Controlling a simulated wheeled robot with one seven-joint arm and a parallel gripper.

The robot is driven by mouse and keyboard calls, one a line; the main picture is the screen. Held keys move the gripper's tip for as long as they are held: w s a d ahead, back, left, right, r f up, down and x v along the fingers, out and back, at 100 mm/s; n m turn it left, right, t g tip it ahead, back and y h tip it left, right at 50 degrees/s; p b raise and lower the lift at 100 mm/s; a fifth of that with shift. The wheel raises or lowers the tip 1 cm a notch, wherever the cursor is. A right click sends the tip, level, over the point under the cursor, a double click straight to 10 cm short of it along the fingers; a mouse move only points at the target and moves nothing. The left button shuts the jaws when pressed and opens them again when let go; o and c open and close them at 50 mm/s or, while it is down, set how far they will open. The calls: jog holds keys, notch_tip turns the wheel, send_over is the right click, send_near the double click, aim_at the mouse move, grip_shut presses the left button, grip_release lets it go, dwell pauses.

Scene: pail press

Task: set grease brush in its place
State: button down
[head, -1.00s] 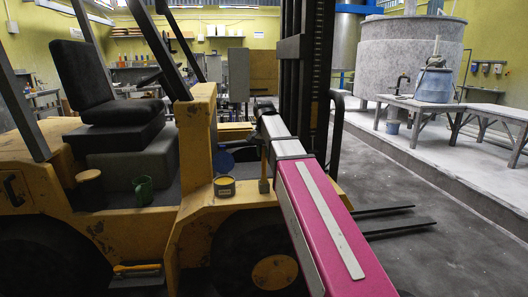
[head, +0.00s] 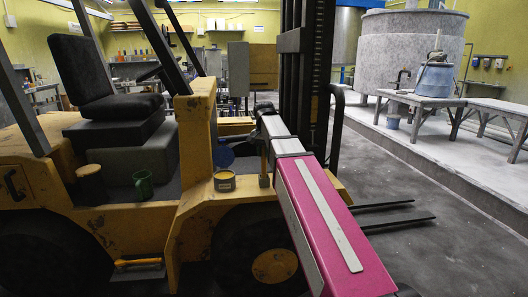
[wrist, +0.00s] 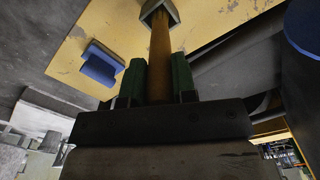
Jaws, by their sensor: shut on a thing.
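The grease brush has a wooden handle (wrist: 160,62) and a grey head (wrist: 158,13). My gripper (wrist: 160,72) is shut on the handle, with a green finger on each side. In the head view the brush (head: 264,165) hangs roughly upright, head down, at the yellow fender of the forklift, right of a tin with yellow contents (head: 224,182). I cannot tell whether its head touches the fender. A blue block (wrist: 100,65) shows on the yellow surface in the wrist view.
The dark mast (head: 305,75) rises just right of my gripper. A dark blue round thing (wrist: 304,28) is at the right of the wrist view. Open floor lies at the right.

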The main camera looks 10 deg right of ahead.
jog(key=shift+f, duration=0.45)
jog(key=c, duration=0.8)
grip_release()
jog(key=shift+c, duration=0.2)
notch_tip(320, 180, up, 11)
jog(key=shift+f, duration=0.1)
